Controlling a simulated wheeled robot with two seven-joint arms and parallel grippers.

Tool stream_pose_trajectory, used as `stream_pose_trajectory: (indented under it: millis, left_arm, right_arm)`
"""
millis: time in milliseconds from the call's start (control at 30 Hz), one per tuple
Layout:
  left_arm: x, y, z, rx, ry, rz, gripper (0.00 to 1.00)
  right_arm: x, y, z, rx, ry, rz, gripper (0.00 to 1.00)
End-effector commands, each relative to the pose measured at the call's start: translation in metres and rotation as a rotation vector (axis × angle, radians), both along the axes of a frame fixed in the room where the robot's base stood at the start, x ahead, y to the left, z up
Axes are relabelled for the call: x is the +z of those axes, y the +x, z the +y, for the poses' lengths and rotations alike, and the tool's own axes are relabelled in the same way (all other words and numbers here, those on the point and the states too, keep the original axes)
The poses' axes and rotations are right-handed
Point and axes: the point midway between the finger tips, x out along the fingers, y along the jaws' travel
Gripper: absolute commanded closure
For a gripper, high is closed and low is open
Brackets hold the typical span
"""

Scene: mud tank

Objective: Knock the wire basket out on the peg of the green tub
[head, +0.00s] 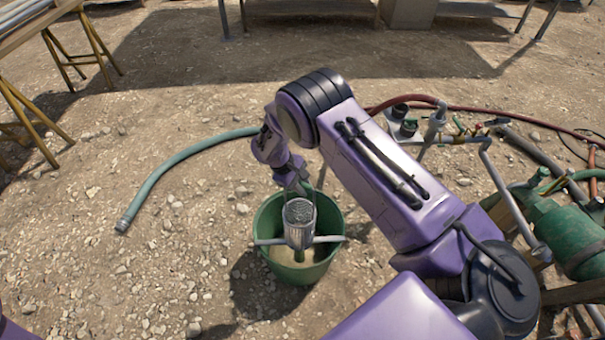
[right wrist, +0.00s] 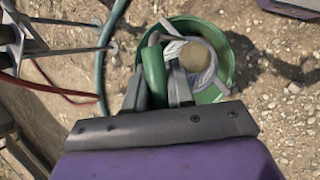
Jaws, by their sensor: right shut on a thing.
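The green tub (head: 331,222) stands on the gravel, with pale brown contents inside; it also shows in the right wrist view (right wrist: 225,45). A grey bar (head: 267,241) lies across its rim. The grey wire basket (head: 299,222) is over the tub's middle, its mesh face towards the head camera. My right gripper (head: 296,188) reaches down from above the tub's far side. In the right wrist view it (right wrist: 160,92) is shut on a green handle (right wrist: 154,72) beside the basket's grey ring (right wrist: 208,65). I cannot tell whether basket and peg touch. My left gripper is out of view.
A teal hose (head: 175,165) lies on the gravel left of the tub. Green pump machinery (head: 570,235) with pipes and a red hose (head: 470,108) stands at the right. A trestle table (head: 35,30) is at the far left.

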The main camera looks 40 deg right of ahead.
Motion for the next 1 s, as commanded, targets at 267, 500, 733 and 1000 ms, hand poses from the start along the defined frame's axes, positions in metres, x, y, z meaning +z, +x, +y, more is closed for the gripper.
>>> stream_pose_trajectory:
  millis: [267,500,733,1000]
  left_arm:
    - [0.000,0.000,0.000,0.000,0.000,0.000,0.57]
    - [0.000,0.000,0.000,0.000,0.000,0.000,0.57]
    - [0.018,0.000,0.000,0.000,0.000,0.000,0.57]
    - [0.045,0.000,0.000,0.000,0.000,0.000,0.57]
  right_arm:
    - [0.000,0.000,0.000,0.000,0.000,0.001,1.00]
    - [0.000,0.000,0.000,0.000,0.000,0.001,1.00]
    - [0.021,0.000,0.000,0.000,-0.001,0.000,1.00]
    - [0.054,0.000,0.000,0.000,0.000,0.000,1.00]
